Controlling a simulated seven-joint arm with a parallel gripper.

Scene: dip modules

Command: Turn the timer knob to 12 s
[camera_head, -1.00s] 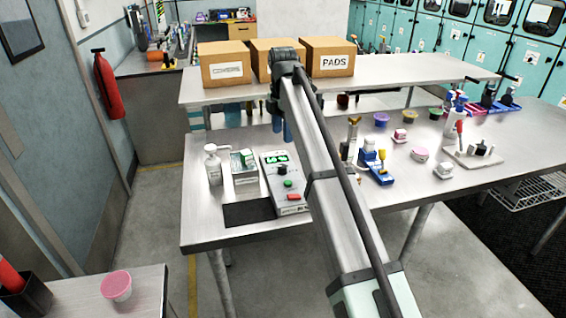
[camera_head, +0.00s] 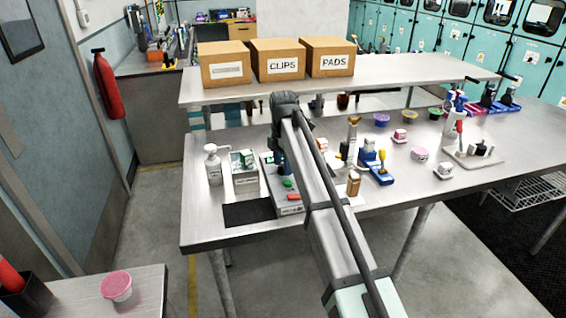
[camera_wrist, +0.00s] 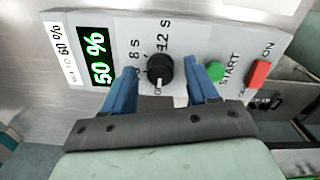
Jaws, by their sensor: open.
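The timer knob (camera_wrist: 160,70) is round and black, on a light grey panel (camera_wrist: 215,45). In the wrist view its white pointer mark points down the picture, towards a partly hidden label beginning with "O". The "8 S" and "12 S" labels are above it in the picture. My gripper (camera_wrist: 163,82) is open, with one blue finger on each side of the knob and visible gaps between. In the head view my gripper (camera_head: 281,160) is low over the control box (camera_head: 291,209), and the arm hides the knob.
A display (camera_wrist: 96,58) reads 50 %. A green START button (camera_wrist: 215,72) and a red ON switch (camera_wrist: 259,74) sit right of the knob. In the head view a pump bottle (camera_head: 213,166) and a carton tray (camera_head: 245,180) stand left of the box.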

